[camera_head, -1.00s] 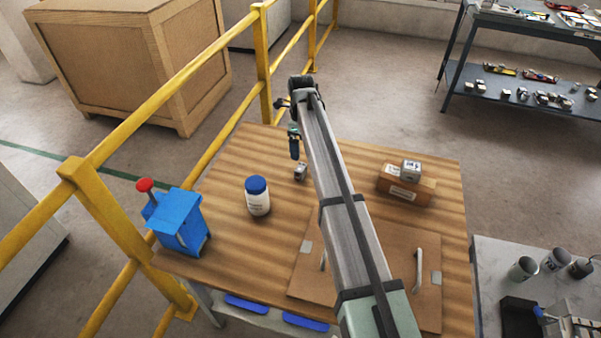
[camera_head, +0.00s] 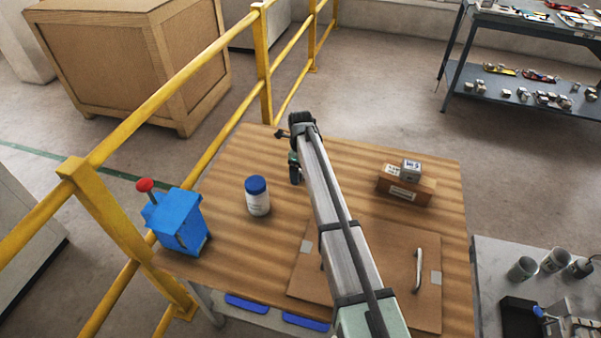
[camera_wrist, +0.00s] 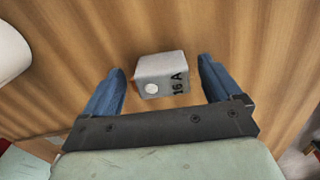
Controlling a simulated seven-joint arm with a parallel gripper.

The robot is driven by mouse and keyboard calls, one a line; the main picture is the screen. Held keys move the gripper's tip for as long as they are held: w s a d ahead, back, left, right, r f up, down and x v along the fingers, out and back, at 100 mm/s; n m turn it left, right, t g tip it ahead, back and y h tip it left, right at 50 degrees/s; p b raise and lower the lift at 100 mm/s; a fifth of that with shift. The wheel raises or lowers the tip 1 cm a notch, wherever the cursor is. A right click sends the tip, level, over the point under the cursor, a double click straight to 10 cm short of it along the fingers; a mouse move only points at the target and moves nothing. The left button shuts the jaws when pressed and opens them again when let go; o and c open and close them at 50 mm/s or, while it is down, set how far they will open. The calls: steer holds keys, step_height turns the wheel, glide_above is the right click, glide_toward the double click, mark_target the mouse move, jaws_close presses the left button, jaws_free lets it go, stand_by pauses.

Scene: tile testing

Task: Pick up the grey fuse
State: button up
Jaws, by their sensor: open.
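The grey fuse (camera_wrist: 160,75) is a small block marked "16 A" with a pale round spot. In the wrist view it lies on the wooden tabletop between the blue fingers of my gripper (camera_wrist: 160,82), toward their tips. My gripper is open, with a gap on each side of the fuse; I cannot tell the height left above the table. In the head view my arm's end (camera_head: 296,170) is over the table and hides this fuse. Another grey block (camera_head: 411,168) with dark print sits on a cardboard box (camera_head: 405,187) at the right.
A white bottle with a blue lid (camera_head: 257,196) stands left of my gripper. A blue box with a red knob (camera_head: 178,222) is at the table's left edge. A brown panel with handles (camera_head: 395,262) lies at the front. Yellow railing (camera_head: 262,65) runs along the left.

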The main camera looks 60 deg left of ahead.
steer(key=shift+f, duration=0.3)
steer(key=c, duration=1.1)
